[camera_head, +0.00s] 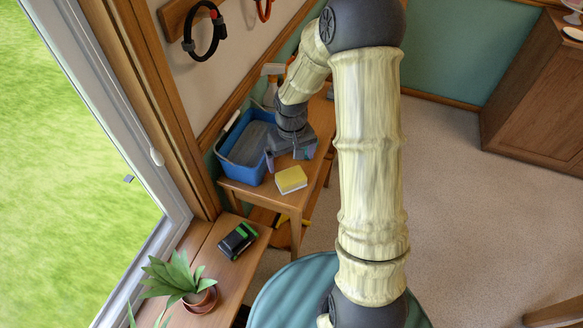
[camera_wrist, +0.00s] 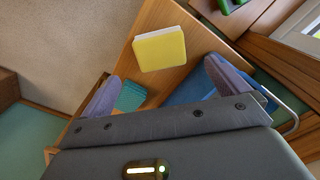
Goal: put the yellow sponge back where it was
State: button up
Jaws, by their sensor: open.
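The yellow sponge (camera_head: 291,179) with a pale lower layer lies flat near the front corner of the small wooden table (camera_head: 243,192). In the wrist view the sponge (camera_wrist: 160,48) lies ahead of the fingertips, with bare wood around it. My gripper (camera_head: 291,156) is open just behind the sponge, beside the blue bin, and holds nothing. In the wrist view its two purple-grey fingers (camera_wrist: 163,84) are spread wide and do not touch the sponge.
The blue bin (camera_head: 262,179) stands left of my gripper, close to one finger. A teal pad (camera_wrist: 131,96) lies on the table near the other finger. A spray bottle (camera_head: 271,88) stands behind. A black-and-green object (camera_head: 238,240) and a potted plant (camera_head: 200,300) sit on the windowside surface.

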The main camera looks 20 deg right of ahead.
jog(key=shift+r, duration=1.1)
jog(key=s+r+m+t, duration=0.1)
jog(key=s+r, duration=0.3)
jog(key=s, duration=0.3)
jog(key=s+r+t, duration=0.1)
jog(key=s+r, duration=0.3)
jog(key=s, duration=0.3)
jog(key=shift+s+r+m+t, duration=0.15)
jog(key=shift+r+m+t, duration=0.15)
jog(key=shift+m, duration=0.1)
jog(key=w+p+v, duration=0.1)
jog(key=p+v, duration=0.6)
jog(key=p, duration=0.1)
jog(key=shift+w+r, duration=0.3)
jog(key=shift+r, duration=0.2)
